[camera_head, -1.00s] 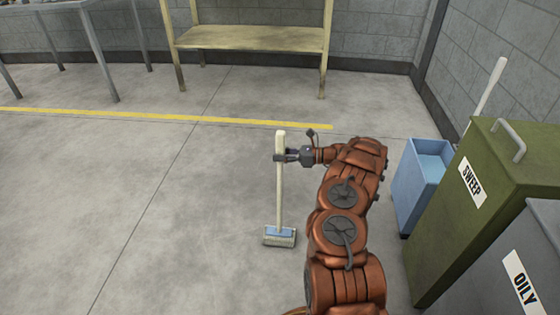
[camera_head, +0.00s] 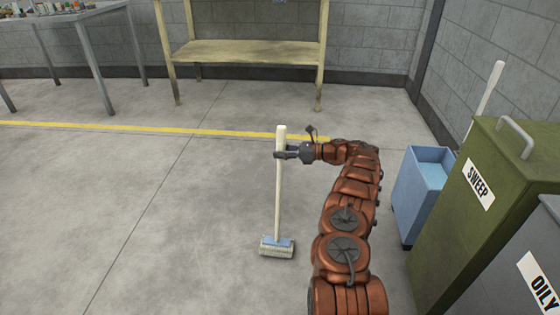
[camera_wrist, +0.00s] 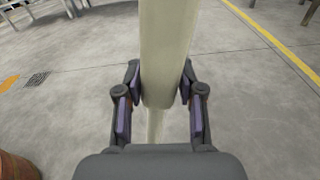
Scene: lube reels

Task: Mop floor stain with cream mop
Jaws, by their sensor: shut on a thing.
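The cream mop (camera_head: 278,190) stands nearly upright in the head view, its blue and pale head (camera_head: 277,248) at the floor. My gripper (camera_head: 284,153) is shut around the upper part of its handle. In the wrist view the cream handle (camera_wrist: 168,50) runs between the two fingers of my gripper (camera_wrist: 160,95), and the mop head is hidden there. I cannot make out a clear stain on the floor in the head view. An orange-yellow patch (camera_wrist: 9,83) shows at the left edge of the wrist view; I cannot tell what it is.
A blue bucket (camera_head: 422,195), a green SWEEP bin (camera_head: 450,235) and a grey OILY bin (camera_head: 515,270) stand at the right. A wooden bench (camera_head: 245,52) and a metal table (camera_head: 95,60) stand at the back. The floor left of the mop is clear.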

